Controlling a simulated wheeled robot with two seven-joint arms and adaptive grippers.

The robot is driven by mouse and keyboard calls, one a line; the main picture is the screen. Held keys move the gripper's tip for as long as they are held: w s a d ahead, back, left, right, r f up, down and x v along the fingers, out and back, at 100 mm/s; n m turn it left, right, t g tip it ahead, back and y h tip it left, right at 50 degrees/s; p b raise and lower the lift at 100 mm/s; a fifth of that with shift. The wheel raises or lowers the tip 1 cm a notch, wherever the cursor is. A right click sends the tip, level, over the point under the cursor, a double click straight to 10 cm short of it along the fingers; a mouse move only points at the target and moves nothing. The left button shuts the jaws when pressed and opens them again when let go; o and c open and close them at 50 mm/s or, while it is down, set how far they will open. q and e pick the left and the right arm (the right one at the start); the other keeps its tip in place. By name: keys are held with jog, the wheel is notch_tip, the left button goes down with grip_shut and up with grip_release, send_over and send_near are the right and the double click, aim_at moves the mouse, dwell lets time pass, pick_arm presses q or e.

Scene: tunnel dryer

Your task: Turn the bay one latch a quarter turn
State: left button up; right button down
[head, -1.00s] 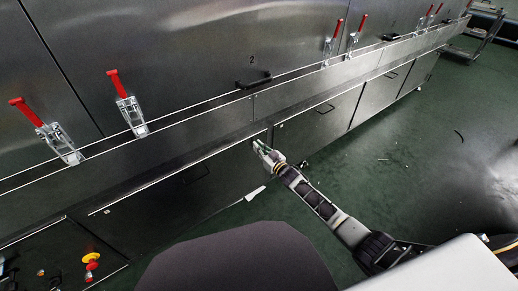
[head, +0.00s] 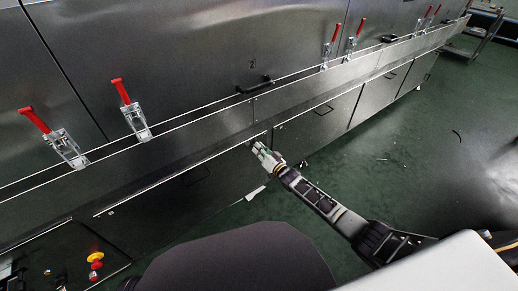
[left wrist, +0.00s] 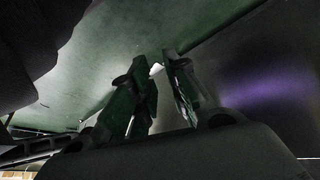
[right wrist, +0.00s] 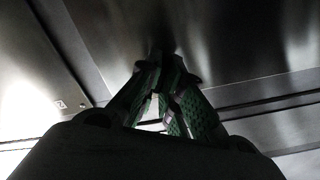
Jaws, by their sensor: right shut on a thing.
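My right gripper (head: 258,148) reaches the right end of the lower steel panel (head: 175,198) left of the seam. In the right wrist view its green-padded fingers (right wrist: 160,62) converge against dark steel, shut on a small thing. From its place this is the bay one latch; the fingers hide it, so its angle cannot be read. My left gripper (left wrist: 158,66) shows in its own wrist view with a gap between its fingers, empty, above green floor and beside a dark panel.
Red-handled toggle clamps (head: 123,92) stand along the ledge (head: 210,125) above the panels. A black handle (head: 255,87) sits under the number 2. A red and yellow emergency stop (head: 96,258) is at lower left. Green floor (head: 400,165) is clear at right.

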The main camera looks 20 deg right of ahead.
pick_arm(q)
jog(key=shift+n+t+h, duration=0.3)
jog(key=shift+t, duration=0.1)
jog(key=shift+d+f+b, duration=0.25)
jog(key=shift+f+b, duration=0.35)
jog(key=shift+f, duration=0.6)
jog(key=shift+d+f+b, duration=0.2)
jog(key=shift+f+b, duration=0.35)
jog(key=shift+f, duration=0.65)
pick_arm(e)
jog(key=shift+d+f+m, duration=0.1)
jog(key=shift+m, duration=2.95)
jog(key=shift+f+m, duration=0.1)
jog(key=shift+m, duration=2.95)
pick_arm(q)
jog(key=shift+w+r, duration=0.1)
jog(key=shift+w, duration=0.05)
pick_arm(e)
jog(key=c, duration=1.6)
grip_release()
pick_arm(q)
jog(key=shift+r, duration=0.1)
pick_arm(e)
jog(key=v, duration=1.2)
